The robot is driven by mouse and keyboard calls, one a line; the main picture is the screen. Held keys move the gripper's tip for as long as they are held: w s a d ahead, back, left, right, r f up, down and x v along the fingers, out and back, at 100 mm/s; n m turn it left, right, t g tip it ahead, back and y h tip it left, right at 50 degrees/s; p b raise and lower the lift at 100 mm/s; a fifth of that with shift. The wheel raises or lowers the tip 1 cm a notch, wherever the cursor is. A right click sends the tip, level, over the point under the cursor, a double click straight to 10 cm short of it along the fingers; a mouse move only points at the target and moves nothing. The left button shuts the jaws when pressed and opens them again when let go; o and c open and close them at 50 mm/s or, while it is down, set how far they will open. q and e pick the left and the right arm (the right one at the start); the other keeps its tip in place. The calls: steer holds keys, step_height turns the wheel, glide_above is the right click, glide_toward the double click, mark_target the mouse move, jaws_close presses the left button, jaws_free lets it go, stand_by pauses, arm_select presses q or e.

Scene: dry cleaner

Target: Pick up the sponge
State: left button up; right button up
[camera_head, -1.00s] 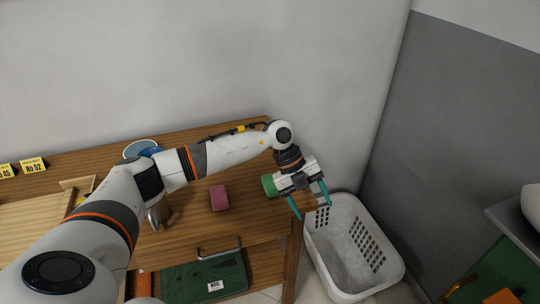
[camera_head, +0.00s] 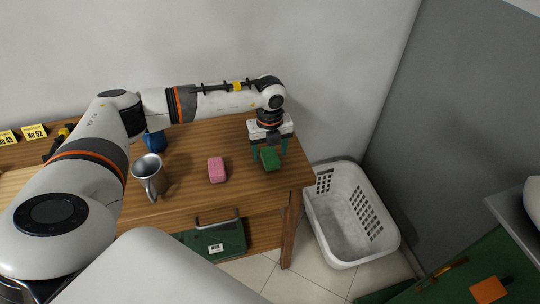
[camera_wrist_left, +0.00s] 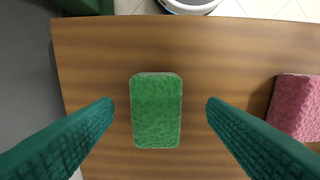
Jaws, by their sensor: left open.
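A green sponge (camera_head: 269,159) lies near the right end of the wooden table. It also shows in the left wrist view (camera_wrist_left: 156,112), upright in the picture between the two fingers. My left gripper (camera_head: 269,156) points down over it with teal fingers open. In the left wrist view, the open left gripper (camera_wrist_left: 160,108) has a finger on each side of the green sponge, with wood visible in both gaps. A pink sponge-like block (camera_head: 216,170) lies left of the green one and shows at the right edge of the wrist view (camera_wrist_left: 299,107). My right gripper is out of view.
A metal cup (camera_head: 148,176) stands left of the pink block, with a blue object (camera_head: 155,140) behind it. A white basket (camera_head: 335,235) stands on the floor right of the table (camera_head: 190,205). Yellow number cards (camera_head: 34,132) are at the far left.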

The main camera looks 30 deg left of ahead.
mark_target(271, 156)
arm_select(q)
steer(key=f, duration=0.3)
steer(key=shift+w+f+p, duration=0.2)
steer(key=shift+f+p, duration=0.1)
steer(key=shift+p, duration=0.05)
steer(key=c, duration=1)
step_height(271, 156, up, 9)
steer(key=shift+f+b, duration=0.1)
steer(key=shift+b, duration=0.95)
steer(key=shift+c, duration=0.2)
steer(key=shift+r, duration=0.7)
